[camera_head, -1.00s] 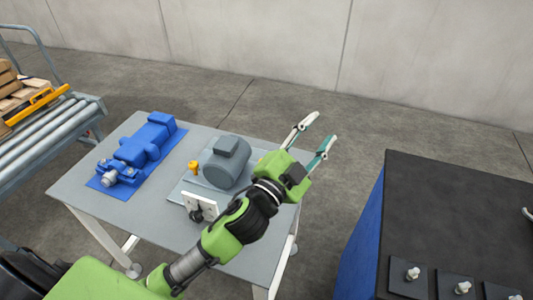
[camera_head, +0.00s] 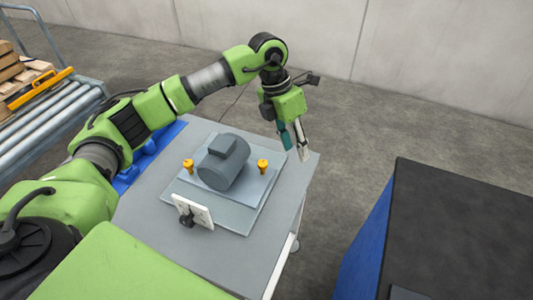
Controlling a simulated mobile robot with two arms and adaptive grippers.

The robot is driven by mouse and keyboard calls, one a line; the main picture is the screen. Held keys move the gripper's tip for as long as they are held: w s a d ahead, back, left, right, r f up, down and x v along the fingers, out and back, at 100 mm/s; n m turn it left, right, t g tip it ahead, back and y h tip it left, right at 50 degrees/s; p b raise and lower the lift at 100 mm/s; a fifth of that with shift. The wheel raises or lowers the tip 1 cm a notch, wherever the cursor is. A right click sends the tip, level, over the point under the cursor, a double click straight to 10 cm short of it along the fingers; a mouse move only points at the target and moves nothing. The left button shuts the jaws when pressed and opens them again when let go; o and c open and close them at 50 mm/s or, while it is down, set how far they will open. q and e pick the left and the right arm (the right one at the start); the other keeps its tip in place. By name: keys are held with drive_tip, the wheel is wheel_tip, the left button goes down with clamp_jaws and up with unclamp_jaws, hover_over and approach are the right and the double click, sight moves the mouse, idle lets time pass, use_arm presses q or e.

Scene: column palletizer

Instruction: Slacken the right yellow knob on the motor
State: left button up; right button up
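The grey motor (camera_head: 224,163) sits on a plate on the table. The right yellow knob (camera_head: 263,166) stands upright just right of the motor, and a left yellow knob (camera_head: 188,165) stands on its other side. My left gripper (camera_head: 294,150) points down, above and to the right of the right knob in the picture. Its teal and white fingers are apart with nothing between them, and they do not appear to touch the knob. My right gripper is out of view.
A white bracket (camera_head: 193,212) stands at the front of the motor's plate. The grey table (camera_head: 252,245) is bare in front. A dark-topped blue cabinet (camera_head: 450,225) stands to the right.

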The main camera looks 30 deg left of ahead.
sight(263, 163)
use_arm(q)
drive_tip(key=w+a+r+n+y, duration=0.1)
drive_tip(key=a+r+y, duration=0.15)
drive_tip(key=a, duration=0.75)
drive_tip(key=shift+y, duration=0.45)
wheel_tip(263, 163, down, 14)
drive_tip(key=shift+d+p, duration=0.15)
drive_tip(key=shift+p, duration=0.95)
clamp_jaws()
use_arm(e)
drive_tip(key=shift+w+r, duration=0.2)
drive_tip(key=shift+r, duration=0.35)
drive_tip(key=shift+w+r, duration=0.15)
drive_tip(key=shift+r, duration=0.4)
